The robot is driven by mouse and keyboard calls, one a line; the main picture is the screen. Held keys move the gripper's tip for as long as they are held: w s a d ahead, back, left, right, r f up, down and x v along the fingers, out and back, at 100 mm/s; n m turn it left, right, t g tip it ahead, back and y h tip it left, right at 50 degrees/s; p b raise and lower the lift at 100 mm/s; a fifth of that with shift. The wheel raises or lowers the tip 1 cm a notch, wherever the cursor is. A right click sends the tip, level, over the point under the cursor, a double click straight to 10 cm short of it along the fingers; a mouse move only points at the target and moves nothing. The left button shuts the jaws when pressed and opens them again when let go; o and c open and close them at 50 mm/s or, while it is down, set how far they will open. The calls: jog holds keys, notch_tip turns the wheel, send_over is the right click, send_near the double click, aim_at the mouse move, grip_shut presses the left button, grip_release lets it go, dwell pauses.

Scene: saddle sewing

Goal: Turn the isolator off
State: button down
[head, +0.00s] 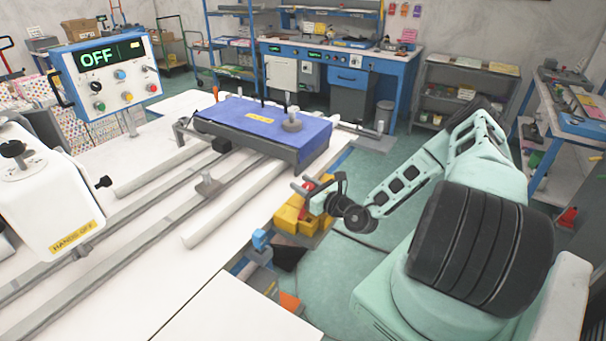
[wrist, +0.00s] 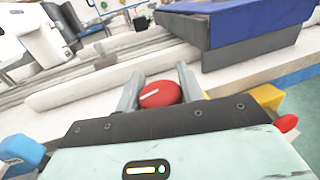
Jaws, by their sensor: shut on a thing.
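The isolator's red rotary knob (wrist: 160,94) sits between the two grey fingers of my gripper (wrist: 158,88) in the wrist view. A white mark on it lies nearly level in that view, slightly tilted. My gripper is shut on the knob. In the head view the red knob (head: 309,185) shows beside my gripper (head: 306,189), above a yellow housing (head: 295,214) at the bench's side. My wrist hides part of it. A control panel (head: 108,75) at the upper left shows a green "OFF" on its display.
The white bench (head: 225,305) with rails fills the left. A blue-topped block (head: 262,122) lies on the rails behind my gripper. A blue part (head: 261,240) and an orange one (head: 290,301) are along the bench edge. The green floor right of the bench is mostly clear.

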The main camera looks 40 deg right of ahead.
jog(key=shift+d+r+m+h+p, duration=0.1)
jog(key=shift+d+m+h+p, duration=0.1)
jog(key=shift+m+h+p, duration=1.6)
jog(key=shift+h, duration=0.7)
jog(key=c, duration=0.9)
grip_release()
jog(key=b+v, duration=0.1)
jog(key=v, duration=0.4)
jog(key=b+v, duration=0.1)
jog(key=v, duration=0.5)
jog(key=b+v, duration=0.2)
jog(key=v, duration=0.4)
jog(key=shift+s+r, duration=0.2)
jog(key=shift+r, duration=0.1)
